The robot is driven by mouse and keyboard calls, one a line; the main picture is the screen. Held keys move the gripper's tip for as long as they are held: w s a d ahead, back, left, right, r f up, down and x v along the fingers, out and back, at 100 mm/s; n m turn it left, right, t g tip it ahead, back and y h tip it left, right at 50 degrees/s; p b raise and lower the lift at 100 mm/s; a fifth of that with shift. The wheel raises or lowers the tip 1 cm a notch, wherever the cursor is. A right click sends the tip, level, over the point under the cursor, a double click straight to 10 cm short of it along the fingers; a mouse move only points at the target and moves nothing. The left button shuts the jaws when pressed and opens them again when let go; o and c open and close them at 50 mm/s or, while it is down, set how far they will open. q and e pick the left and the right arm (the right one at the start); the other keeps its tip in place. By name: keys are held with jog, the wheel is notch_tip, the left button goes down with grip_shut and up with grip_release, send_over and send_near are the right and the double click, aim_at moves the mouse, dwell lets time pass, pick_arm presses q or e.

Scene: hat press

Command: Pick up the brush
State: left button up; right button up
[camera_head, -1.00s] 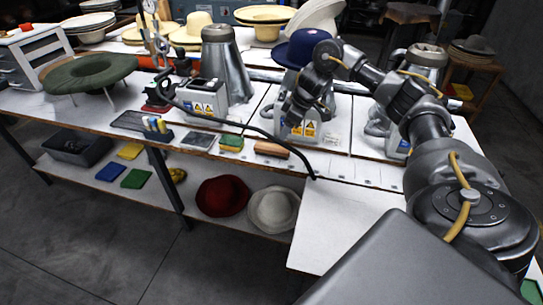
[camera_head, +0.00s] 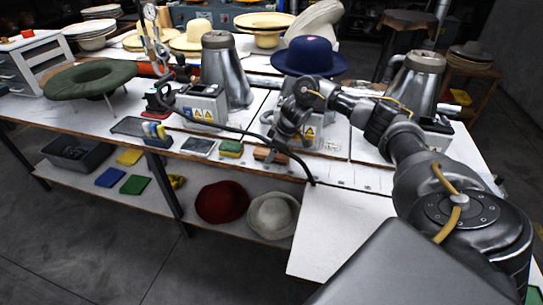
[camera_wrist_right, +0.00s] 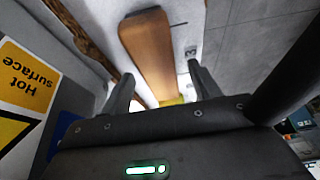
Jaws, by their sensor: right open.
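The brush (camera_head: 268,155), with its brown wooden back up, lies near the front edge of the white bench. My right gripper (camera_head: 277,143) is just above it and partly hides it in the head view. In the right wrist view the brush's wooden back (camera_wrist_right: 152,52) runs between and beyond the two fingers of the right gripper (camera_wrist_right: 162,84). The fingers are apart, with visible room on both sides of the brush. My left gripper is in neither view.
A press with a blue hat (camera_head: 309,57) stands just behind the right gripper. A green-and-yellow sponge (camera_head: 230,148) lies to the left of the brush. A dark hose (camera_head: 255,134) curves across the bench nearby. A lower shelf holds a red hat (camera_head: 221,202) and a white hat (camera_head: 272,215).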

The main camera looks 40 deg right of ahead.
jog(key=shift+w+a+f, duration=0.1)
jog(key=shift+w+f, duration=0.05)
jog(key=shift+f, duration=0.45)
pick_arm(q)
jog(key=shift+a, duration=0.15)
pick_arm(e)
jog(key=c, duration=1.1)
jog(key=shift+r, duration=0.1)
